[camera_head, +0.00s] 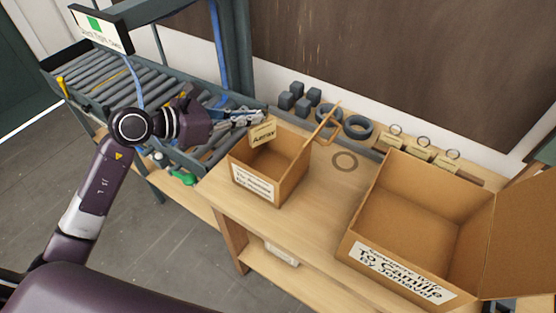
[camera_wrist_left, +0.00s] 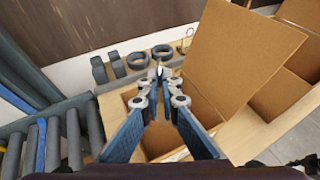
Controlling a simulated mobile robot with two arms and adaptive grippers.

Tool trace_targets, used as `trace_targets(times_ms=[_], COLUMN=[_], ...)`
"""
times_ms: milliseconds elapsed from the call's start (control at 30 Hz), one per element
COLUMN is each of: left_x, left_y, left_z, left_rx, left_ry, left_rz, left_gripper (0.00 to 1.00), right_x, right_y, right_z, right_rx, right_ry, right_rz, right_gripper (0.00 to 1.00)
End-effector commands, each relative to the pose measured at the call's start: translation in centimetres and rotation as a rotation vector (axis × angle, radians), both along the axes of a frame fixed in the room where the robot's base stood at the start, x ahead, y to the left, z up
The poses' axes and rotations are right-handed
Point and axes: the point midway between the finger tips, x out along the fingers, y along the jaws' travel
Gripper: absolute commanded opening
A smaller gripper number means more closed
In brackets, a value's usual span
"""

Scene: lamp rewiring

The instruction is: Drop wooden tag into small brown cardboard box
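The wooden tag (camera_head: 263,134), a small pale plate with dark lettering, hangs just under the fingertips of my left gripper (camera_head: 258,116). It is at the back left of the small brown cardboard box (camera_head: 289,186), about at rim height. The box is open, with a white label on its front and a flap raised at its right. In the left wrist view the fingertips (camera_wrist_left: 159,74) are pinched together over the open box (camera_wrist_left: 205,118); the tag is not clearly seen there. My right gripper is not in view.
A large open cardboard box (camera_head: 405,210) stands to the right on the wooden table (camera_head: 322,213). Dark rings (camera_head: 357,127) and small dark blocks (camera_head: 293,98) lie behind. Several similar tags (camera_head: 418,152) stand at the back. A roller conveyor (camera_head: 140,85) is at the left.

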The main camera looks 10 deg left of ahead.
Motion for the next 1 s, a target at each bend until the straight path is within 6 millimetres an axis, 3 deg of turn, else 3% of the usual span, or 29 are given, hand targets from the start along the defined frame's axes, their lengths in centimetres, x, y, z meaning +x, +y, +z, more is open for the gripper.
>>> trace_targets(times_ms=[233, 633, 1000], left_x=[0.0, -0.6, -5.5], left_y=[0.0, 0.7, 5.5], left_z=[0.0, 0.3, 3.0], left_rx=[0.0, 0.002, 0.002], left_ry=[0.0, 0.001, 0.004], left_rz=[0.0, 0.001, 0.002], left_gripper=[0.25, 0.25, 0.25], right_x=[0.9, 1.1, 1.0], right_y=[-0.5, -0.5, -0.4], right_z=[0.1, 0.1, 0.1], right_rx=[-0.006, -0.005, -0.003], right_ry=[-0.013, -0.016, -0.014], right_rz=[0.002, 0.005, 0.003], right_gripper=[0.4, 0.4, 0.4])
